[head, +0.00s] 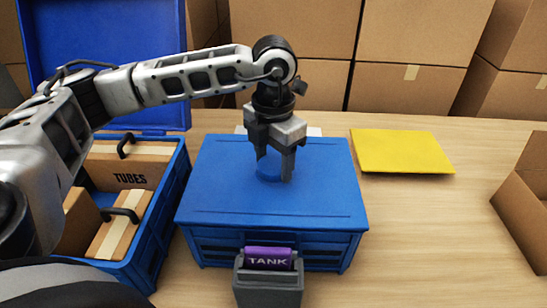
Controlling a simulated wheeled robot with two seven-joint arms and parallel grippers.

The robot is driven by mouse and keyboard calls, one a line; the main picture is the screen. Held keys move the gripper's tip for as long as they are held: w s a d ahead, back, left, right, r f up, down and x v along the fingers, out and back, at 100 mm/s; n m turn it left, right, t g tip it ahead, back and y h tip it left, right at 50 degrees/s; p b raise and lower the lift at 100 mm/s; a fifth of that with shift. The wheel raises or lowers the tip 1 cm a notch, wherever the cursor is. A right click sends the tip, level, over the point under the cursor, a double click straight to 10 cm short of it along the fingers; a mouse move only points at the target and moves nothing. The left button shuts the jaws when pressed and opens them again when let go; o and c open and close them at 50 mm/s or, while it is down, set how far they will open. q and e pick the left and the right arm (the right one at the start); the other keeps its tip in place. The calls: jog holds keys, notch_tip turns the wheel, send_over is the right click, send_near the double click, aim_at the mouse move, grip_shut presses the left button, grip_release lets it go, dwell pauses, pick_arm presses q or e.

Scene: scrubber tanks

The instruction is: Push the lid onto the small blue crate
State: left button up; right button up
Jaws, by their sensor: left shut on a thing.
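The small blue crate (218,252) stands on the table in the middle of the head view, with slatted sides. A flat blue lid (225,185) lies over its top and covers the opening. I cannot tell whether it is fully seated all round. My left gripper (275,168) points straight down over the lid's middle and is shut on the round blue knob (268,172) there, which its fingers partly hide. My right gripper is not in view.
A larger blue crate (160,235) with raised lid (60,35) stands at left, holding boxes, one marked TUBES. A grey holder (268,292) with a purple TANK label stands in front. Cartons line the back.

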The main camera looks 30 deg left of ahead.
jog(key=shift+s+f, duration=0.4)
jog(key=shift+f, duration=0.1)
pick_arm(q)
jog(key=o, duration=1.7)
jog(key=shift+f, duration=0.1)
jog(key=shift+r+p, duration=1.75)
jog(key=shift+r, duration=0.85)
jog(key=shift+r+p, duration=0.6)
jog(key=shift+r, duration=0.4)
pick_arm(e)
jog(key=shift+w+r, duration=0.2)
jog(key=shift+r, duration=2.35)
